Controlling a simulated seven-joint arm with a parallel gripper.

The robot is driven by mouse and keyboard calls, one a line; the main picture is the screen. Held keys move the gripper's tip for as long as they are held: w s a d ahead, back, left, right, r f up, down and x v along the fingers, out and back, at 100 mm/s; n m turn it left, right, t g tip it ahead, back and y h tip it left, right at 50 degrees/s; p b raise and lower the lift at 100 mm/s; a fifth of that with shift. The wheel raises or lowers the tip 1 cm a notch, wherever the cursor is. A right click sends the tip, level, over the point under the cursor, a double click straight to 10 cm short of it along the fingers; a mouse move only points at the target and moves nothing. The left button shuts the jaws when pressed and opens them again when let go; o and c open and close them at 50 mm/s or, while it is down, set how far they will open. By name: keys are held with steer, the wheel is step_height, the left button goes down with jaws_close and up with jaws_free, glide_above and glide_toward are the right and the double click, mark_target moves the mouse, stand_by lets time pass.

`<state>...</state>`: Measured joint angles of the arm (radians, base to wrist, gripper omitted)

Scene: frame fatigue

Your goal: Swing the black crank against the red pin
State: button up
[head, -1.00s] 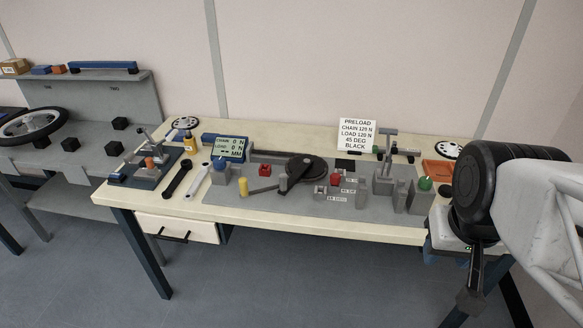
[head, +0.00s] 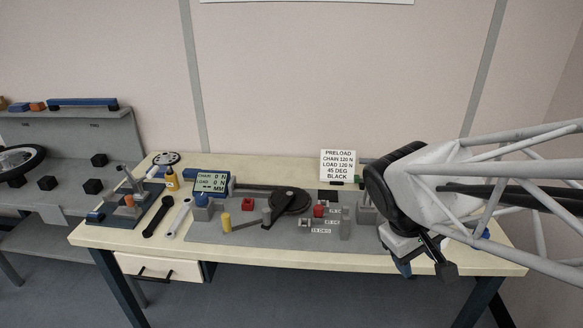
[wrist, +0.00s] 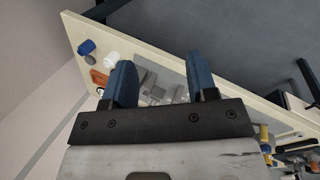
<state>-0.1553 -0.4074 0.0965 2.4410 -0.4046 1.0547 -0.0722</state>
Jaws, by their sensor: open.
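The black crank (head: 277,205) lies across a dark round disc (head: 291,201) in the middle of the bench, its arm pointing down-left. A red pin (head: 318,211) stands on a grey block to the right of the disc. My gripper (wrist: 161,64) is open and empty in the wrist view, its two blue fingers spread apart. In the head view it is over the right part of the bench, to the right of the crank and apart from it. My arm hides the bench's right end. I cannot make out the crank in the wrist view.
A sign (head: 338,165) reads PRELOAD, 45 DEG, BLACK. A display (head: 211,182) stands at the back left. Two wrenches lie left. The front bench edge is clear.

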steer(key=w+a+f+n+t+h, duration=0.2)
steer(key=w+a+f+n+h, duration=0.15)
steer(key=w+a+n, duration=0.45)
steer(key=w+a+f+n+t+h, duration=0.2)
steer(key=w+a+f+n+h, duration=0.15)
steer(key=w, duration=0.75)
steer(key=w+a+f+n+t, duration=0.2)
steer(key=a+f+n+t, duration=0.1)
steer(key=a, duration=0.5)
steer(key=w+a+f+n+t+y, duration=0.1)
steer(key=w+a+f+n+t, duration=0.2)
steer(key=a+n, duration=0.3)
steer(key=w+a+f+n+t, duration=0.3)
steer(key=a+f+n+t, duration=0.1)
steer(key=a, duration=0.7)
steer(key=shift+f+t+y, duration=0.4)
steer(key=shift+f, duration=0.4)
steer(key=shift+w+d, duration=0.2)
steer(key=shift+x, duration=3.7)
steer(key=shift+c, duration=0.5)
